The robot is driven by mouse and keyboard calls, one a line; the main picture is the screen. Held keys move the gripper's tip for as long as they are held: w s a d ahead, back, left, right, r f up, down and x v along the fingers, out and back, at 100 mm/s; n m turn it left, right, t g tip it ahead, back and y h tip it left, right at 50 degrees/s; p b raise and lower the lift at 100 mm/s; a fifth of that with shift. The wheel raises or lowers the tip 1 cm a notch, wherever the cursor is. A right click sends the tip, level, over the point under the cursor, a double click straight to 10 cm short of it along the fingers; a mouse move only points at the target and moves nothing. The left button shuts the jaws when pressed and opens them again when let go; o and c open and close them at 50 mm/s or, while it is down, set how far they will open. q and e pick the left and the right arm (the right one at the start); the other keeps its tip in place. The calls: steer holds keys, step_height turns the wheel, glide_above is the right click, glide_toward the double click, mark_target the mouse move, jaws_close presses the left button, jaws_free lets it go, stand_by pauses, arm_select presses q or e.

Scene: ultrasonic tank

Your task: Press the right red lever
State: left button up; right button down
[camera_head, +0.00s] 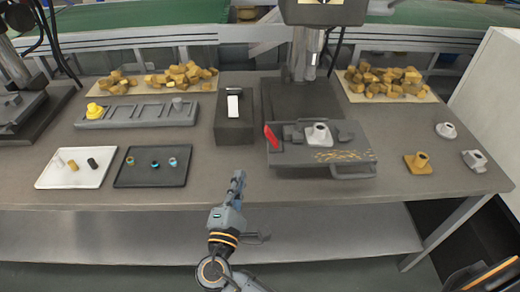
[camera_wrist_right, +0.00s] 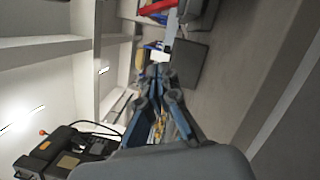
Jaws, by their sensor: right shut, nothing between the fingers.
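A red lever (camera_head: 271,137) stands tilted at the left end of the grey fixture (camera_head: 350,158) on the workbench. It is the only red lever I can make out in the head view. My right gripper (camera_head: 238,178) is at the bench's front edge, left of and nearer than the lever, apart from it. It is shut and empty. In the right wrist view its closed fingers (camera_wrist_right: 160,72) point towards the bench, and a red part (camera_wrist_right: 157,7) shows at the top; I cannot tell if that is the lever.
A dark box (camera_head: 234,130) stands left of the fixture. A black tray (camera_head: 153,181) and a white tray (camera_head: 105,180) with small parts lie at the left front. Loose metal parts, including a brass one (camera_head: 417,165), lie at the right.

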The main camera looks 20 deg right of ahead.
mark_target(271, 137)
steer(key=shift+w, duration=0.1)
steer(key=w+d+r+p, duration=0.3)
steer(key=w+d+p, duration=0.2)
steer(key=w+d, duration=0.2)
steer(key=shift+w+d, duration=0.3)
steer(key=shift+d, duration=0.3)
steer(key=shift+d, duration=0.2)
